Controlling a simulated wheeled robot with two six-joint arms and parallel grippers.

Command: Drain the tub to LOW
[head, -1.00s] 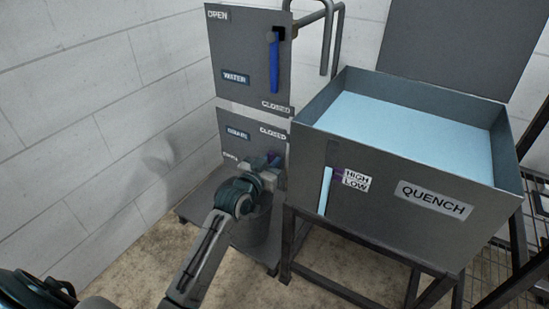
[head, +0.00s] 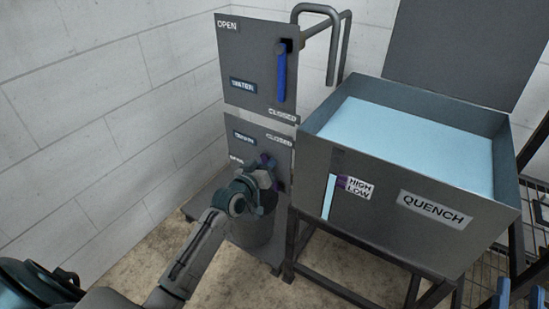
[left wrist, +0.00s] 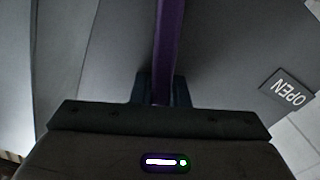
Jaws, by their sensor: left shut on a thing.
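The drain panel (head: 284,163) on the lower stand carries CLOSED and OPEN labels. Its purple handle (head: 267,158) is mostly hidden by my left gripper (head: 264,178). In the left wrist view, the purple handle (left wrist: 166,45) runs down between the fingers of my left gripper (left wrist: 160,92), which is shut on it. The OPEN label (left wrist: 288,92) lies to the right there. The grey QUENCH tub (head: 400,222) holds pale blue water (head: 410,140). The sight strip (head: 328,197) on its front is pale blue up to about the HIGH mark, above LOW.
The water panel (head: 250,55) above has a blue handle (head: 281,75) hanging down towards CLOSED. A grey pipe (head: 330,15) bends over behind it. The tub stands on a dark frame close to the right. Teal parts, perhaps of my right arm, show at the lower right edge.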

